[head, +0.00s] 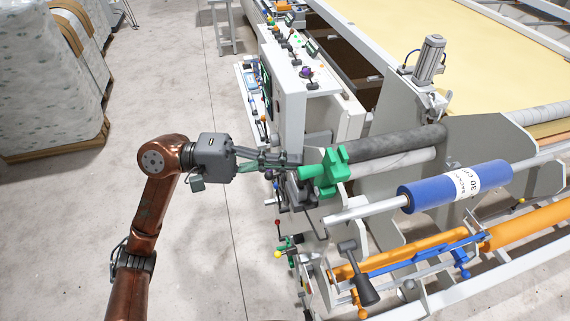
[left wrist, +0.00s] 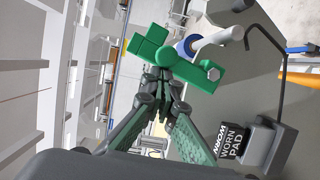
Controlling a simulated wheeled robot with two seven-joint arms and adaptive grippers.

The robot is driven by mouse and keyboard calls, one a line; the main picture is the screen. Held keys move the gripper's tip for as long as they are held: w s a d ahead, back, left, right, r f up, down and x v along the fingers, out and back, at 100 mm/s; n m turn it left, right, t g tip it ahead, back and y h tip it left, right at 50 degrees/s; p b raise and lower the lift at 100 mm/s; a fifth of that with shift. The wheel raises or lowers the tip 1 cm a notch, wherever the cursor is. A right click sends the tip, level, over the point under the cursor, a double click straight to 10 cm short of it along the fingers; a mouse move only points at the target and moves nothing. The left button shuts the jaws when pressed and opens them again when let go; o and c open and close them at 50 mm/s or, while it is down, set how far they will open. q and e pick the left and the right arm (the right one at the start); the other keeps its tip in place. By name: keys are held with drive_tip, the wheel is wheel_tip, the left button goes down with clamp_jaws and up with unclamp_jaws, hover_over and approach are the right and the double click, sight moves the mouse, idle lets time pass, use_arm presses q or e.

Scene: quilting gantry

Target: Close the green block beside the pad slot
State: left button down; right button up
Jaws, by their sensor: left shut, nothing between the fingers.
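The green block (head: 332,174) sits at the near end of the machine, by the ends of the grey rollers. It has several lobes and a cylindrical part, and fills the upper middle of the left wrist view (left wrist: 152,50). My left gripper (head: 298,160) reaches in from the left, its fingers shut and empty. Its fingertips (left wrist: 164,82) are right at the block; I cannot tell whether they touch it. My right gripper is not in view.
A blue roll (head: 455,187) on a pale shaft lies right of the block. A black-headed lever (head: 364,286) and orange bars (head: 390,262) are below. A white control cabinet (head: 290,100) stands behind. Open floor (head: 70,220) lies left.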

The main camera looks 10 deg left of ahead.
sight(300, 178)
use_arm(q)
drive_tip(key=s+m+b, duration=0.1)
drive_tip(key=b, duration=0.1)
drive_tip(key=s+d+m+y+b, duration=0.1)
drive_tip(key=m+b, duration=0.1)
drive_tip(key=s+m+b, duration=0.1)
drive_tip(key=b, duration=0.2)
drive_tip(key=shift+s+d+f+m+t+y, duration=0.15)
drive_tip(key=shift+s+d+m+t+y, duration=0.05)
drive_tip(key=shift+d+m+t+y, duration=0.2)
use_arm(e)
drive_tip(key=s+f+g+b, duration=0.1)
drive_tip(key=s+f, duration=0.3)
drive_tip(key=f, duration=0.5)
use_arm(q)
drive_tip(key=s+d+f+m+t+y+b, duration=0.2)
drive_tip(key=s+f+m+b, duration=0.1)
drive_tip(key=s+m+b, duration=0.1)
drive_tip(key=shift+s+d+f+m, duration=0.2)
drive_tip(key=shift+s+m, duration=0.55)
drive_tip(key=shift+m, duration=0.35)
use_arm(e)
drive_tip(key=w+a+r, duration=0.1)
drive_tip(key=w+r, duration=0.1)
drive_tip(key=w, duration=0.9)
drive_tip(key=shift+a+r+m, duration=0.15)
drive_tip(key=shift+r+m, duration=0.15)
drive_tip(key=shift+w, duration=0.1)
